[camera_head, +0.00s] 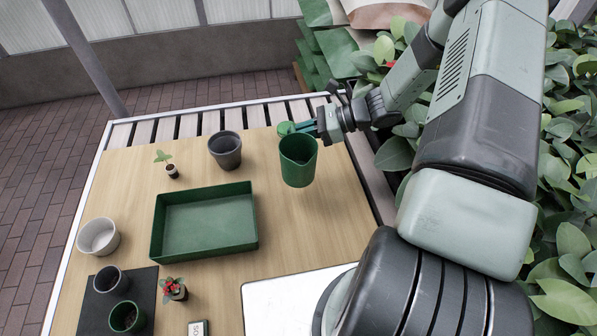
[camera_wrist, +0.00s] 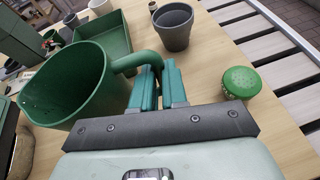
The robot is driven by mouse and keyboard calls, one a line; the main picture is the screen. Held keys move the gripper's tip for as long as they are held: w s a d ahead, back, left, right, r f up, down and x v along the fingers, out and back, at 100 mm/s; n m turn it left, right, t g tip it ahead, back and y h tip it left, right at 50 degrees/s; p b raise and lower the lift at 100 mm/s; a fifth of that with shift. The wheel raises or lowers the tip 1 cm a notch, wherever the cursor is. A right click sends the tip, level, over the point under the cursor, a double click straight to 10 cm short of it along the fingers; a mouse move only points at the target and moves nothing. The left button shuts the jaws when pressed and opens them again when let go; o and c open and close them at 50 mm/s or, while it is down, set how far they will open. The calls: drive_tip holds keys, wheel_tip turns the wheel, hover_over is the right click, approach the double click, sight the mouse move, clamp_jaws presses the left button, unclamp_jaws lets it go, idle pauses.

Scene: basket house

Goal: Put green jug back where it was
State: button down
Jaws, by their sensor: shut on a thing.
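The green jug (camera_head: 298,170) is at the right part of the wooden table in the head view, mouth up. My gripper (camera_head: 306,127) comes in from the right behind it and is shut on the jug's handle. In the wrist view the jug (camera_wrist: 68,88) fills the left side and looks empty. Its curved handle runs into the closed fingers of my gripper (camera_wrist: 157,80). I cannot tell whether the jug's base touches the table.
A grey pot (camera_head: 225,152) and green tray (camera_head: 205,222) stand left of the jug. A round green perforated piece (camera_wrist: 241,82) lies near my gripper. A seedling (camera_head: 171,170), white pot (camera_head: 98,237) and red-flowered plant (camera_head: 174,289) stand farther left. Bare wood lies between tray and jug.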

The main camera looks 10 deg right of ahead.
sight(299, 154)
drive_tip(key=shift+f, duration=3.8)
drive_tip(key=c, duration=1.2)
unclamp_jaws()
drive_tip(key=shift+f, duration=0.15)
drive_tip(key=shift+o, duration=0.2)
drive_tip(key=shift+r, duration=0.2)
drive_tip(key=v, duration=1.2)
drive_tip(key=shift+f, duration=0.1)
